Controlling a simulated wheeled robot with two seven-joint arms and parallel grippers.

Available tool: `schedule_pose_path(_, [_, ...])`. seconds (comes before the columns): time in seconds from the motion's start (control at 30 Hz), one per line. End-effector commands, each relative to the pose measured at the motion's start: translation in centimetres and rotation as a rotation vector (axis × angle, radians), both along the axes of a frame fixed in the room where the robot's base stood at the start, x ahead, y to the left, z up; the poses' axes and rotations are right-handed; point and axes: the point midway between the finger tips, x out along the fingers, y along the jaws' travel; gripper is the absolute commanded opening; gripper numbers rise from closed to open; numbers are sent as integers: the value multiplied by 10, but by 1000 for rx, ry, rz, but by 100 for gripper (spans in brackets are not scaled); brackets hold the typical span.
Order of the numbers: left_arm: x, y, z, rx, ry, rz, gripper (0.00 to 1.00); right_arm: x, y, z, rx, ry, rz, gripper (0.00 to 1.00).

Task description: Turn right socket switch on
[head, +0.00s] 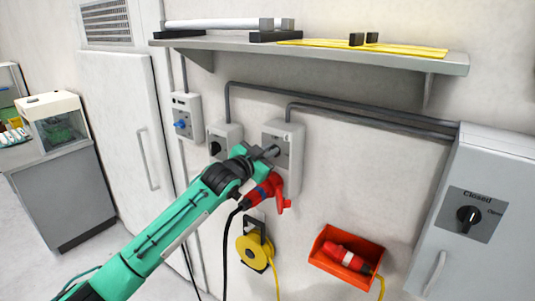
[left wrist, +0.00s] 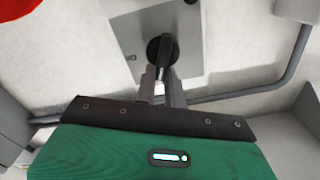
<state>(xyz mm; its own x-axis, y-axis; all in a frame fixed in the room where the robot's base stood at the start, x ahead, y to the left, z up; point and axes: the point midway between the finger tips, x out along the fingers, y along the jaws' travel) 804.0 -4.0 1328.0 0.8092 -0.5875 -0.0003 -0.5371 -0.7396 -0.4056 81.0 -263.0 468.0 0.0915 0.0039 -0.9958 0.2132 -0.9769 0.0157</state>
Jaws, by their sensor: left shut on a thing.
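The right socket (head: 295,135) is a grey wall box with a rotary switch on its front and a red plug (head: 262,191) at its lower side. My left gripper (head: 272,152) is at the front of this box, its fingers covering most of the switch. In the left wrist view the gripper (left wrist: 163,80) is shut on the black switch knob (left wrist: 164,48), which stands out from a grey plate (left wrist: 126,27). The knob's marking and exact setting are hidden. My right gripper is not in view.
The left socket (head: 232,131) with a black knob is close beside my arm. A shelf (head: 330,55) runs above. A yellow cable reel (head: 250,252) and a red bin (head: 345,268) hang below. A grey cabinet (head: 490,160) marked Closed and Open stands right.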

Motion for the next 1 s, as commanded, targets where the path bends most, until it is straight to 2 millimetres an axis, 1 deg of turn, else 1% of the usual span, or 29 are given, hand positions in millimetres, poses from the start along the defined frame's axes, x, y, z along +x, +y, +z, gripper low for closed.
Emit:
schedule_pose_path(0.1, [-1,-1,-2,92,-66,0,0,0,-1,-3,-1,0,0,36])
schedule_pose_path(0.37, [-4,-4,-4,292,-211,-1,0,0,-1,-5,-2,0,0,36])
schedule_pose_path(1.0, [-7,-9,-14,759,-549,-2,0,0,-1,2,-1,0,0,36])
